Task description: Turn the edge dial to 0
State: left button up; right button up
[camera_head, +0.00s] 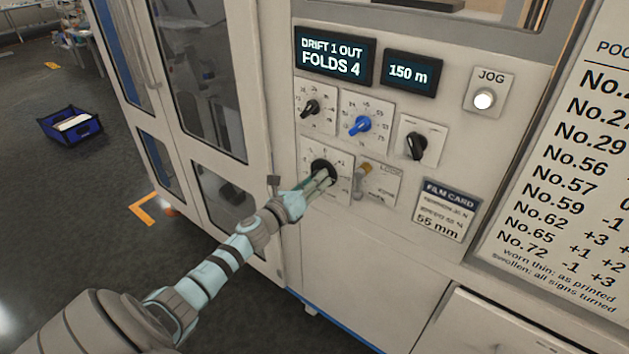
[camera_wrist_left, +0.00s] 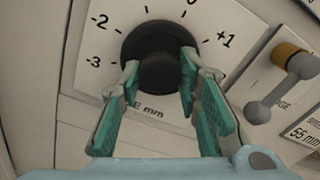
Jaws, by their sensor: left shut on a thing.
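The edge dial is a black round knob (camera_head: 322,166) on a white scale plate, low on the machine panel. In the left wrist view the knob (camera_wrist_left: 158,48) sits amid marks -3, -2, 0 and +1, with "mm" printed below. My left gripper (camera_head: 320,181) reaches it from the front. In the left wrist view its two teal fingers (camera_wrist_left: 160,78) are closed on either side of the knob. The pointer is hidden or too dark to read, so I cannot tell the setting. My right gripper is not in view.
A lock lever (camera_head: 363,177) with a brass-coloured top stands close right of the dial. Two black knobs (camera_head: 310,108) (camera_head: 416,146) and a blue knob (camera_head: 360,125) sit above. Displays (camera_head: 334,55) read "DRIFT 1 OUT FOLDS 4" and "150 m" (camera_head: 411,73). A glazed cabinet door (camera_head: 259,170) stands left.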

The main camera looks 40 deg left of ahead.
pick_arm(q)
jog(key=shift+r+n+p, duration=0.15)
jog(key=shift+n+p, duration=2.55)
jog(key=shift+n, duration=6.6)
jog(key=o, duration=1.1)
jog(key=s, duration=1.2)
jog(key=shift+d, duration=0.15)
